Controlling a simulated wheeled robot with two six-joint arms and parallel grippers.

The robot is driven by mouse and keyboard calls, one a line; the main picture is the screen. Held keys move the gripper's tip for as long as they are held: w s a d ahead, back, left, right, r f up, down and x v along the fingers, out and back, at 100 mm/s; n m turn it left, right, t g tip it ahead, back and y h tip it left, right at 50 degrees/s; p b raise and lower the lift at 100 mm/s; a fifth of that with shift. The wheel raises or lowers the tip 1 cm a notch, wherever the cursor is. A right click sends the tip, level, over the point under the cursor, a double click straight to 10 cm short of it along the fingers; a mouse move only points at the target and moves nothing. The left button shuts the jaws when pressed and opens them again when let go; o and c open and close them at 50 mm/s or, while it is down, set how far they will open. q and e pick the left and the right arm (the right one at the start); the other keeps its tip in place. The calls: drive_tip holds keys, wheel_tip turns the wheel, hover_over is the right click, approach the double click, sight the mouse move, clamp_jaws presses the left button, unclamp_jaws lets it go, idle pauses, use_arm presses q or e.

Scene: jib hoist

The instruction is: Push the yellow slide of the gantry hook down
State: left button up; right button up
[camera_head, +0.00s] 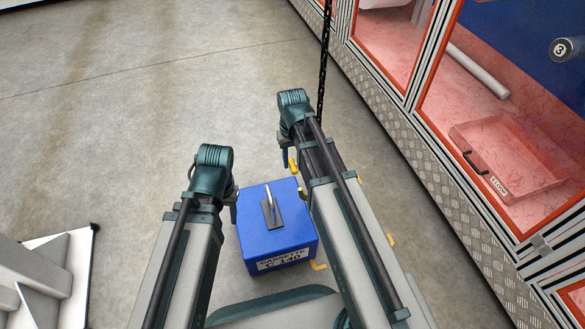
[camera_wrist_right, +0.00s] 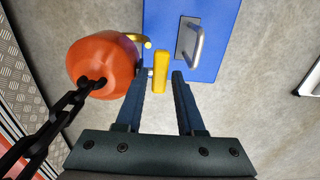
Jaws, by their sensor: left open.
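The orange hook block (camera_wrist_right: 100,68) hangs on a black chain (camera_wrist_right: 45,130) at the left of the right wrist view. Its yellow slide (camera_wrist_right: 161,72) sticks out to the right. My right gripper (camera_wrist_right: 163,76) is open, with the slide between its fingertips and a gap to the right finger. I cannot tell whether the left finger touches it. A yellow hook part (camera_wrist_right: 147,42) shows behind. In the head view my right arm hides the block; a yellow piece (camera_head: 293,165) shows beside the wrist. My left gripper (camera_head: 231,205) is open, apart from the hook, mostly hidden below its wrist.
A blue case (camera_head: 277,235) with a metal handle stands below, between my arms. More yellow hooks (camera_head: 319,266) show near it. A red-lined cabinet with a tray (camera_head: 510,160) runs along the right. The floor at the upper left is free.

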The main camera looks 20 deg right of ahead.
drive_tip(key=shift+f, duration=0.5)
drive_tip(key=shift+r, duration=0.1)
clamp_jaws()
idle(1.0)
